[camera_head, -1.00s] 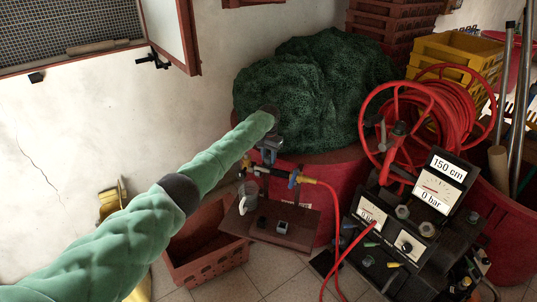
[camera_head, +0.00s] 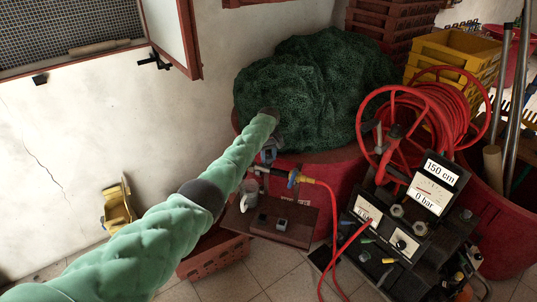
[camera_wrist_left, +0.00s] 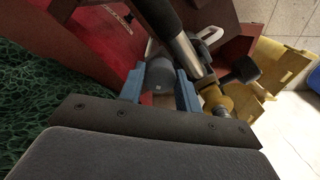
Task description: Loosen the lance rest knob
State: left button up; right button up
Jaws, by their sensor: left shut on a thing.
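My left gripper (camera_head: 268,154) reaches down past the green net heap to the lance stand. In the left wrist view its two blue fingers (camera_wrist_left: 160,84) are closed on the sides of a dark grey cylindrical knob (camera_wrist_left: 160,71). A dark lance tube (camera_wrist_left: 174,29) with a bright metal section passes just beyond the knob. In the head view the arm and gripper hide the knob and much of the lance. The lance's yellow and blue fitting (camera_head: 294,177) joins a red hose (camera_head: 333,207). My right gripper is not in view.
A red tub (camera_head: 343,180) with the green net (camera_head: 310,85) stands close behind. The hose reel (camera_head: 375,150) and gauge console (camera_head: 432,187) are at right. A crate (camera_head: 205,262) lies below.

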pick_arm(q)
jog(key=shift+n+p, duration=0.45)
jog(key=shift+n, duration=1.25)
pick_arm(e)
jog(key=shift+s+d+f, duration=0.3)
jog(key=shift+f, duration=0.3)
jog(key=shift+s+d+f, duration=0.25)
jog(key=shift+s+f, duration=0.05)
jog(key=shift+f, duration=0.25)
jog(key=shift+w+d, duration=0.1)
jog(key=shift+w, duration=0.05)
pick_arm(q)
jog(key=o, duration=1)
jog(key=shift+c, duration=0.2)
jog(key=shift+w, duration=0.1)
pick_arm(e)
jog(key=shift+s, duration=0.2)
